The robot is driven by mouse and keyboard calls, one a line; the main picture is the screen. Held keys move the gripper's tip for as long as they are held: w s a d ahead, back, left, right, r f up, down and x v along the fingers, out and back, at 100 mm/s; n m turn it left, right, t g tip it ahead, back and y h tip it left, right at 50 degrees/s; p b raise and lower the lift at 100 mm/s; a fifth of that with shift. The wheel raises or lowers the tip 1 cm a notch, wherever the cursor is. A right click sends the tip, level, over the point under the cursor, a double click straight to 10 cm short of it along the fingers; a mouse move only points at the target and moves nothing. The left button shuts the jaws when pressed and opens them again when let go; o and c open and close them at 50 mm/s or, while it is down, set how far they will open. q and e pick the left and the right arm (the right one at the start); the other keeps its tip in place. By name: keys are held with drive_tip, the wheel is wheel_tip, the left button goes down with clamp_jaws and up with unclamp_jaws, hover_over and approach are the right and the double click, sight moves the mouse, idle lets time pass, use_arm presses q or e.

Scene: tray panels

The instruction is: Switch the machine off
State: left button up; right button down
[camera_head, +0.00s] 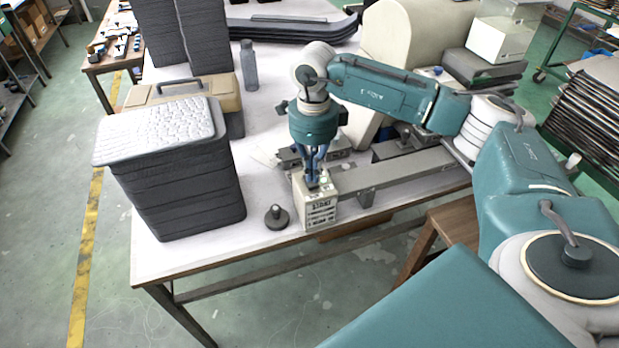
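The machine has a cream rounded housing (405,35) at the back right of the table and a grey rail (395,177) running along the front. A cream control box (321,213) with dark lettering on its front stands at the rail's left end. My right gripper (313,182) points down onto the top of this box. Its blue-grey fingers look close together and hide most of the box top, so I cannot make out a switch or whether they touch or grip one. My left gripper is not in view.
A stack of dark trays (190,195) with a white textured top stands on the left of the white table (180,258). A small dark knob-like object (276,217) sits left of the control box. A tan toolbox (180,92) and a grey bottle (249,66) stand behind.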

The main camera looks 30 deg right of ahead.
sight(313, 184)
drive_tip(key=shift+s+f+b, duration=0.1)
drive_tip(key=shift+f+b, duration=0.75)
drive_tip(key=shift+f, duration=0.3)
idle(0.7)
drive_tip(key=shift+r, duration=0.1)
drive_tip(key=shift+r+p, duration=0.7)
drive_tip(key=shift+r, duration=0.15)
drive_tip(key=shift+r+p, duration=1.5)
drive_tip(key=shift+r, duration=1.15)
drive_tip(key=shift+f, duration=0.1)
